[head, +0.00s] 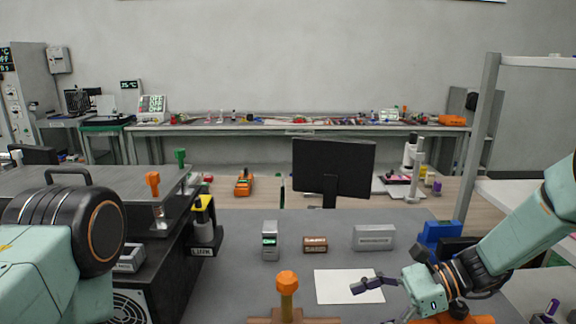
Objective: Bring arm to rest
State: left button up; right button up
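My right arm comes in from the right. Its gripper (373,304) is over the grey table near the white sheet (338,287), with its fingers spread apart and nothing seen between them. One finger overlaps the sheet's right part in the picture; the other is partly cut off by the bottom edge. My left arm shows only as a large mint and black joint at the lower left, and its gripper is out of view. A lever with an orange knob (287,281) stands upright on a brown base at the bottom middle, left of my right gripper.
A grey device (270,240), a small brown box (315,244), a grey box (374,237) and a monitor (333,167) stand farther back. Orange (153,181) and green (181,157) knobbed levers stand at left. A shelf post (478,140) rises at right. Open table lies left of the sheet.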

aim_at(326, 319)
jog(key=shift+d+r, duration=0.1)
jog(key=shift+d, duration=0.1)
jog(key=x, duration=1.2)
jog(key=shift+w+d+r+p, duration=0.1)
jog(key=shift+d+r+p, duration=0.3)
jog(key=shift+d, duration=0.2)
jog(key=shift+v, duration=0.9)
jog(key=shift+f, duration=0.1)
jog(key=shift+a, duration=0.1)
jog(key=shift+a+f, duration=0.1)
